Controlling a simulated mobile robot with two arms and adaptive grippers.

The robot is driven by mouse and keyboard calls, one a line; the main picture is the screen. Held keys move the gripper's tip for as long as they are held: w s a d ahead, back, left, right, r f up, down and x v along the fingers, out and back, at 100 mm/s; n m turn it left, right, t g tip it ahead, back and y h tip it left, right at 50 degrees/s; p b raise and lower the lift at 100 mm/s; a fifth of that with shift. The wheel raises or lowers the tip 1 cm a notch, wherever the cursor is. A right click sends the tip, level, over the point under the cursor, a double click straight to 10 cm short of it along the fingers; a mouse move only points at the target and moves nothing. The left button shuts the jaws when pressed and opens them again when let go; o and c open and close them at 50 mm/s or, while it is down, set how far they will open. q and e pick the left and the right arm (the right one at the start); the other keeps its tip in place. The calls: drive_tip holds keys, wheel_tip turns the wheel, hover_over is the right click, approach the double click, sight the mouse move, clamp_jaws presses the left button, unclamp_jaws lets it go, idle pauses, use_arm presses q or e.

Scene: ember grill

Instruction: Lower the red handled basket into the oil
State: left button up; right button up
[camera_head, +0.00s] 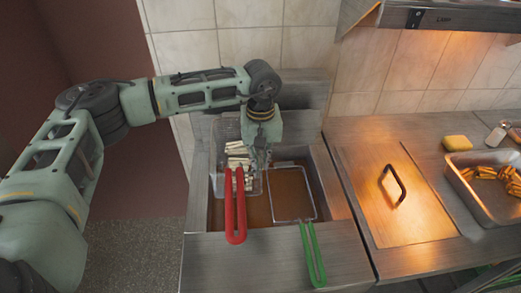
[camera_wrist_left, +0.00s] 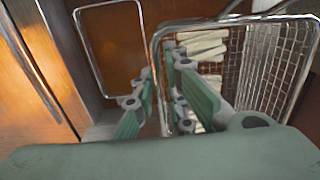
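The red handled basket (camera_head: 227,130) is a wire mesh basket holding pale uncooked fries (camera_head: 238,150). It sits over the left part of the fryer, its red handle (camera_head: 235,205) pointing to the front. Its mesh walls show above the brown oil (camera_head: 257,210). My left gripper (camera_head: 259,165) points down at the basket's right side. In the left wrist view its two fingers (camera_wrist_left: 160,85) stand apart, with the basket's rim wire (camera_wrist_left: 155,50) between them. Whether they touch the wire is unclear. My right gripper is out of view.
A second basket (camera_head: 272,195) with a green handle (camera_head: 313,255) sits low in the oil close on the right. Farther right are a steel lid (camera_head: 405,215) with a black handle, a tray (camera_head: 480,205) of golden fries and a yellow sponge (camera_head: 457,143). A tiled wall stands behind.

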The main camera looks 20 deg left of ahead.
use_arm(q)
drive_tip(key=shift+f+p, duration=0.5)
drive_tip(key=shift+f, duration=1.7)
clamp_jaws()
drive_tip(key=shift+o, duration=2)
unclamp_jaws()
